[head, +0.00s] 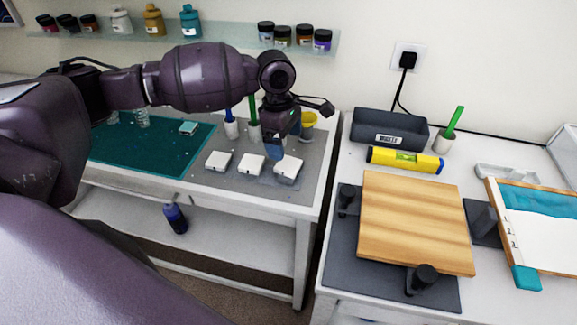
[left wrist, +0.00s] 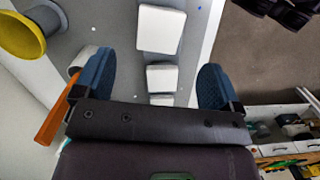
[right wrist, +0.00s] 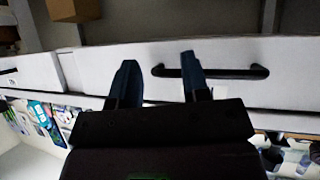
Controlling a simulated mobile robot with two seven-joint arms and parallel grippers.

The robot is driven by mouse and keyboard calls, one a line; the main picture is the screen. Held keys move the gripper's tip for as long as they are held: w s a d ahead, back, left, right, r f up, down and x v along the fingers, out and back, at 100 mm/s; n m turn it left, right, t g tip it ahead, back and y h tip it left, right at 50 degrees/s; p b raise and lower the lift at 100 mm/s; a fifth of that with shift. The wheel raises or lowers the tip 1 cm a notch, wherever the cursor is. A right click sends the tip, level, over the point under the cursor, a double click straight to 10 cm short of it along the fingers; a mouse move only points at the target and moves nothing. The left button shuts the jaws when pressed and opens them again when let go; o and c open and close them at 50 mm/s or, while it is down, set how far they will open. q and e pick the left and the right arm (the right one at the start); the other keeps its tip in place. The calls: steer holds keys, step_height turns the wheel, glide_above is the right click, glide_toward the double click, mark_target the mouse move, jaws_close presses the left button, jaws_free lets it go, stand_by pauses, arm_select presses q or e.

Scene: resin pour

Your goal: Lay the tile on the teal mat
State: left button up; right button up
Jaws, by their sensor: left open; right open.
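The teal mat (head: 140,155) lies on the left table in the head view. A small pale-teal square piece (head: 188,128) lies on its far right part. Three white square tiles stand in a row on the grey surface right of the mat: left (head: 218,161), middle (head: 251,165) and right (head: 287,170). My left gripper (head: 278,148) is open and empty, above the right tile. In the left wrist view the white tiles (left wrist: 160,30) line up between its spread fingers. My right gripper (right wrist: 155,80) is open and empty, facing a drawer front with a black handle (right wrist: 210,72).
Behind the tiles stand cups with brushes (head: 231,128) and a yellow cup (head: 308,124), close to my left gripper. A gap separates the tables.

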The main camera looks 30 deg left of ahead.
mark_target(288, 163)
arm_select(q)
steer(key=shift+d+f+b, duration=0.15)
steer(key=shift+f+b, duration=0.1)
steer(key=shift+f, duration=1.5)
steer(key=shift+d+f+b, duration=0.15)
steer(key=shift+f+b, duration=0.05)
steer(key=shift+f, duration=1.5)
steer(key=c, duration=1.1)
